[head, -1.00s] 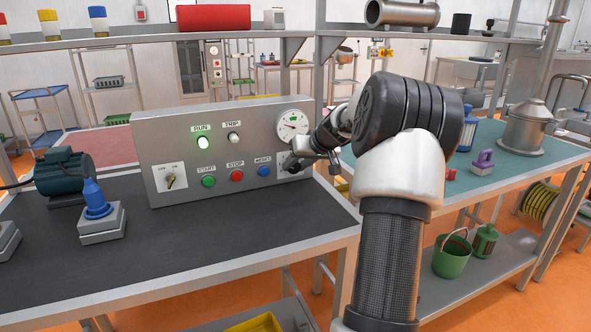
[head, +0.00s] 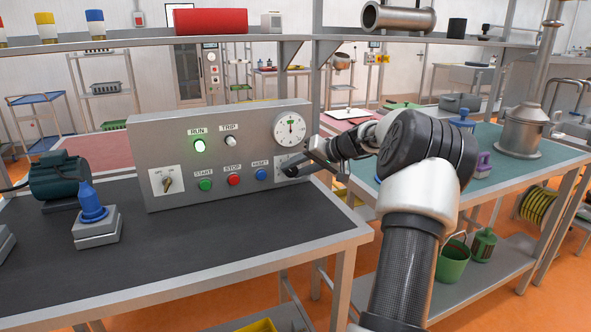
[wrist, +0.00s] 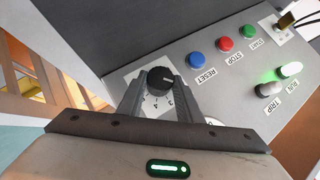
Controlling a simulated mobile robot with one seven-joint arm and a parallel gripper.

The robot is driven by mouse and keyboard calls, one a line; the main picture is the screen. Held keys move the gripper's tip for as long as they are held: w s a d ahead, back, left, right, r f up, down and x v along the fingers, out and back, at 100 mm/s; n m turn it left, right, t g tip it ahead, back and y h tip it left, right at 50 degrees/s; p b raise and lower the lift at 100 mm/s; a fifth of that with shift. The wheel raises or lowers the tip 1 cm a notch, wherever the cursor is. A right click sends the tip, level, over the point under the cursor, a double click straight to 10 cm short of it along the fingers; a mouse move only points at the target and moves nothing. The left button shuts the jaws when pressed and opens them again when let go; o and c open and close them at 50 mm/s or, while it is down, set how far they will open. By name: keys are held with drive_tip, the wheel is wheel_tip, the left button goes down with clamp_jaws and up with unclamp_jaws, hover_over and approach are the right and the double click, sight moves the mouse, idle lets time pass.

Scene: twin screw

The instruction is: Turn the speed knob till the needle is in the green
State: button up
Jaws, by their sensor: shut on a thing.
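The black speed knob (wrist: 161,78) sits on a numbered white plate at the right end of the grey control panel (head: 158,145). My gripper (wrist: 159,88) is shut on the knob, one finger on each side; the knob's white mark shows in the wrist view. In the head view, my gripper (head: 302,166) reaches the panel from the right and partly covers the knob plate. The round white gauge (head: 290,130) is above it. Its needle points about straight up, toward the small green band at the top; the exact overlap is too small to tell.
The green start (head: 205,185), red stop (head: 233,180) and blue reset (head: 261,174) buttons are left of the knob. The run lamp (head: 199,146) glows green; the trip lamp (head: 230,142) looks unlit. A rotary switch (head: 167,184) is at the panel's left.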

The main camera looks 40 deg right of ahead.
drive_tip(key=o, duration=1)
drive_tip(key=shift+o, duration=0.2)
drive_tip(key=p+v, duration=0.2)
drive_tip(key=v, duration=1.5)
drive_tip(key=shift+s+r, duration=0.15)
drive_tip(key=shift+r, duration=0.05)
